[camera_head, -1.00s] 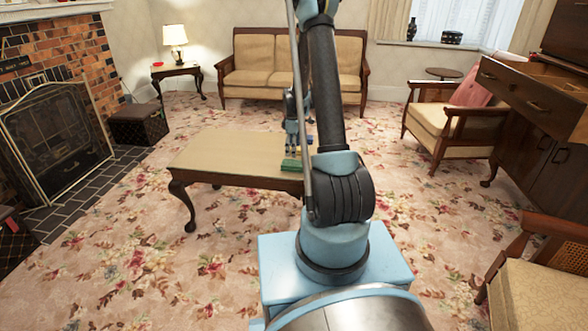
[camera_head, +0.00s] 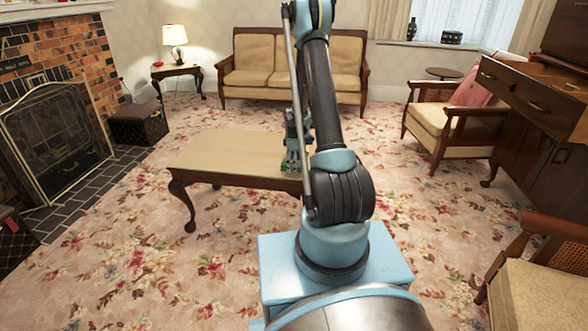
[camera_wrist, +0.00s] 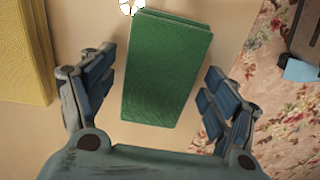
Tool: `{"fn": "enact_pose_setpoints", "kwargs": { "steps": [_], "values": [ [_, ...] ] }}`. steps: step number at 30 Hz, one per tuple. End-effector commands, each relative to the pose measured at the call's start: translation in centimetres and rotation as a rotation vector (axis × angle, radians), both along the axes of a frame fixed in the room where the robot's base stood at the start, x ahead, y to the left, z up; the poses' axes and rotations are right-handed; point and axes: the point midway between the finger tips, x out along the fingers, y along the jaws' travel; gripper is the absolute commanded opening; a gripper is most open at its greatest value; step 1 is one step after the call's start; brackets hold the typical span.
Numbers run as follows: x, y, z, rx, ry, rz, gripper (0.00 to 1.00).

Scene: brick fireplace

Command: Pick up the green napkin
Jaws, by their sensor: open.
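The green napkin (camera_wrist: 166,72) looks like a folded, layered rectangle lying on the light wooden coffee table (camera_head: 225,150). In the wrist view it lies between the two spread fingers of my gripper (camera_wrist: 160,100), with a gap on each side. My gripper is open and empty. In the head view my gripper (camera_head: 291,165) is low at the table's near right part. There it and my arm hide most of the napkin.
A yellow cloth-like item (camera_wrist: 25,50) lies left of the napkin in the wrist view. The table edge and floral carpet (camera_wrist: 265,100) are close on the right. The table's left part is clear. A sofa (camera_head: 262,75) and armchair (camera_head: 440,118) stand farther back.

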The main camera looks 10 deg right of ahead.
Motion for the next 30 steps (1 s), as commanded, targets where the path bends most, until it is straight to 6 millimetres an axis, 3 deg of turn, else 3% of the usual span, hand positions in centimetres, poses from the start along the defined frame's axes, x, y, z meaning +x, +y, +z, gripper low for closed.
{"fn": "enact_pose_setpoints", "kwargs": {
  "steps": [7,13,14,24,30],
  "values": [
    [0.0,0.0,-0.1,0.000,0.000,0.000,0.80],
    [0.0,0.0,-0.1,0.000,0.000,0.000,0.35],
    [0.0,0.0,-0.1,0.000,0.000,0.000,0.33],
    [0.0,0.0,0.1,0.000,0.000,0.000,0.33],
    [0.0,0.0,1.7,0.000,0.000,0.000,0.33]
  ]
}}
